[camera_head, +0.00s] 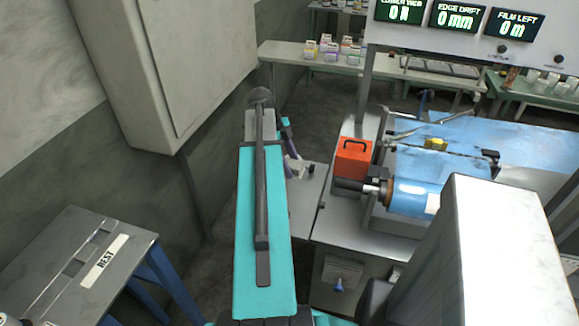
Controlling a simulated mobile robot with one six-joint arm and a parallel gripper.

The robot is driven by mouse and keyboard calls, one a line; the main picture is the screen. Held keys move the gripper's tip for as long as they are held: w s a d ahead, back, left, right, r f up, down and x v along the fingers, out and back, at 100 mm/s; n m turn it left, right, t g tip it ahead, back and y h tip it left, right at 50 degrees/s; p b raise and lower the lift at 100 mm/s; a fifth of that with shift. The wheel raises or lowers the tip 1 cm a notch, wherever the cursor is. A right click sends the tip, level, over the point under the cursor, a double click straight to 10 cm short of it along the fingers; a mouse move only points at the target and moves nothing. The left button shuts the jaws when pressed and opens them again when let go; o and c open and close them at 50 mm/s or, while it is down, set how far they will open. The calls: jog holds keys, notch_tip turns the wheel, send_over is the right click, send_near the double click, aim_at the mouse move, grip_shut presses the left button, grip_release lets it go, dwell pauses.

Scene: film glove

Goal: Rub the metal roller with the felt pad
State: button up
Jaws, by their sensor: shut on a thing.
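My gripper (294,163) shows small and partly hidden behind my teal arm, above the left part of the grey metal bench. It is shut on a small pale piece (301,171) that looks like the felt pad; its shape is hard to make out. To its right, a roll wrapped in blue film (412,197) lies on its side on a dark shaft (350,185) with a pale metal collar. The gripper is apart from this roll, to its left. I cannot clearly pick out a bare metal roller; my own pale body part hides the area at lower right.
An orange box with a black handle (353,157) stands between gripper and roll. A blue film-covered table (480,137) lies behind, with a yellow block (436,143) on it. A grey wall cabinet (190,60) hangs left.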

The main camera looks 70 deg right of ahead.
jog(key=o, duration=0.3)
jog(key=shift+c, duration=1)
jog(key=shift+w+r, duration=0.15)
jog(key=shift+r, duration=0.05)
jog(key=w+a+r+n+t+h, duration=0.1)
jog(key=w+a+r+n, duration=0.2)
jog(key=w+a+n, duration=0.6)
jog(key=w+a+r+n+t+h, duration=0.2)
jog(key=w+a+r+n, duration=0.15)
jog(key=w, duration=0.95)
jog(key=w+a+r+n+t+h, duration=0.1)
jog(key=w+a+r+n, duration=0.2)
jog(key=w+a+n, duration=0.5)
jog(key=w+a+r+n+t+y, duration=0.1)
jog(key=w+a+n, duration=0.4)
jog(key=a, duration=0.7)
jog(key=w+a+r+n+t+y, duration=0.1)
jog(key=w+a+n, duration=0.4)
jog(key=a, duration=0.8)
jog(key=w+a+r+n+t+y, duration=0.2)
jog(key=w+a+n, duration=0.3)
jog(key=w+a, duration=0.3)
jog(key=a+r+t, duration=0.1)
jog(key=a, duration=0.3)
jog(key=shift+a+r, duration=0.35)
jog(key=shift+r, duration=0.05)
